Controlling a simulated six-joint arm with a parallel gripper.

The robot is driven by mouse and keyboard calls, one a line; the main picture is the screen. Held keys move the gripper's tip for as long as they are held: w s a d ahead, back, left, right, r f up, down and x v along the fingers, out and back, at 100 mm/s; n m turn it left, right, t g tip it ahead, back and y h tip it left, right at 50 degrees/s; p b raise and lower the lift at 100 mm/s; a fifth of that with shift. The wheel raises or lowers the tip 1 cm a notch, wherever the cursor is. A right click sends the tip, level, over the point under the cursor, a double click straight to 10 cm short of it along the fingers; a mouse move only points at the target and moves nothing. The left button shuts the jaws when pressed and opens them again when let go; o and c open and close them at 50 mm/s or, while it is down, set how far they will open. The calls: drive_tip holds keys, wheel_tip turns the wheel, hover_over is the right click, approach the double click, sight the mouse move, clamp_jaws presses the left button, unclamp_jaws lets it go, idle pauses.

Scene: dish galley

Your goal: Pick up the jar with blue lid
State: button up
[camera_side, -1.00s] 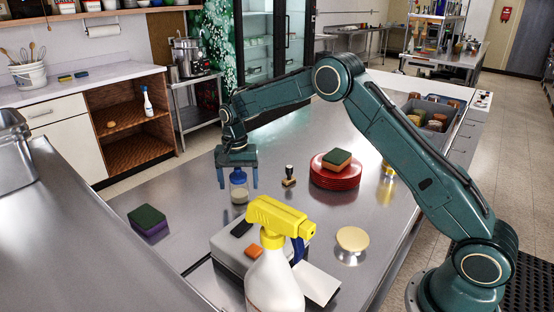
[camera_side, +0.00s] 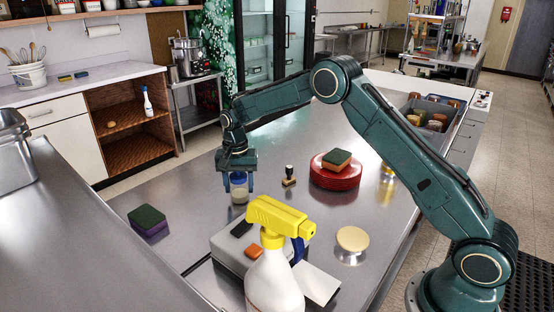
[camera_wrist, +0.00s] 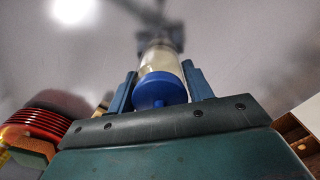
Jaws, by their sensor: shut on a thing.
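The jar with blue lid (camera_side: 239,193) stands upright on the steel counter in the side view, with pale contents in its clear body. My gripper (camera_side: 239,182) points down over it, with one finger on each side of the jar near its lid. In the wrist view the blue lid (camera_wrist: 159,90) and the jar's body lie between the two fingers of my gripper (camera_wrist: 159,88). The fingers are shut on the jar. Its base appears to rest on the counter; I cannot tell of any gap beneath it.
A wooden-handled stamp (camera_side: 289,176) stands just right of the jar. Red plates (camera_side: 335,178) with a sponge (camera_side: 337,158) on top are farther right. A yellow-topped spray bottle (camera_side: 275,280) is in front. A green and purple sponge (camera_side: 148,221) lies left.

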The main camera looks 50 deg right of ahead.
drive_tip(key=shift+r, duration=0.2)
wheel_tip(320, 180, up, 20)
drive_tip(key=shift+f, duration=0.15)
idle(0.6)
drive_tip(key=shift+a, duration=0.15)
idle(0.5)
